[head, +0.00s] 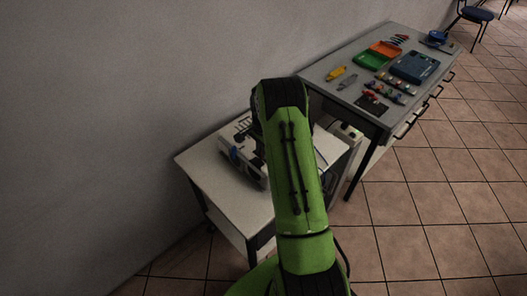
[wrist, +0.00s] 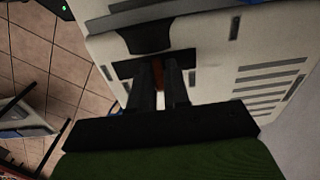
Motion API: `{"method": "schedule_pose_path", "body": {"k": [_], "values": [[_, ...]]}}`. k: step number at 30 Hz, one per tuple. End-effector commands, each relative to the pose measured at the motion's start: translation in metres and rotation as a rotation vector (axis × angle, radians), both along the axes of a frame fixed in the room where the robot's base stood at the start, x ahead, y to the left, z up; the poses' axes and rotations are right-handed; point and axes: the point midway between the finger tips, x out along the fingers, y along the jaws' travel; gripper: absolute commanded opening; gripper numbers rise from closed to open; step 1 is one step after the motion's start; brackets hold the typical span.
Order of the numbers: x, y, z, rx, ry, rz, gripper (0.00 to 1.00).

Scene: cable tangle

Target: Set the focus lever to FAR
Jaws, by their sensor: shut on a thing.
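In the wrist view my gripper (wrist: 158,88) has its two dark fingers close together on a small reddish-brown piece (wrist: 158,72), which looks like the focus lever. The lever is at a dark recess in a light device housing (wrist: 215,60) with slots. No FAR marking can be read. In the head view the light grey device (head: 240,158) stands on the small white table, partly behind my green arm. My gripper and the lever are hidden there by the arm.
The small white table (head: 195,160) stands against the wall. To its right a grey workbench (head: 330,68) holds an orange and green tray (head: 377,55), a blue case (head: 414,67) and several small tools. Tiled floor (head: 440,195) is open at the front right.

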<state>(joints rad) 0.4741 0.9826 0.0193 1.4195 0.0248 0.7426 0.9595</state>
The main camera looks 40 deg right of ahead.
Motion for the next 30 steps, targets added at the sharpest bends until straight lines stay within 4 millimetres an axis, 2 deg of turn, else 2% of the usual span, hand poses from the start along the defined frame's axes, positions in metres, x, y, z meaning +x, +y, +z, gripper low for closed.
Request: {"method": "schedule_pose_path", "body": {"k": [1,2,5,13,16,20,30], "values": [[0.004,0.002,0.001,0.0,-0.012,0.005,0.0],[0.004,0.002,0.001,0.0,-0.011,0.006,0.21],[0.003,0.002,0.001,0.0,-0.01,0.005,0.36],[0.002,0.001,0.001,0.0,-0.006,0.004,0.37],[0.003,0.001,0.009,-0.001,-0.008,0.004,0.37],[0.003,0.001,0.038,-0.002,-0.011,0.004,0.37],[0.003,0.001,0.132,-0.002,-0.01,0.004,0.37]]}}
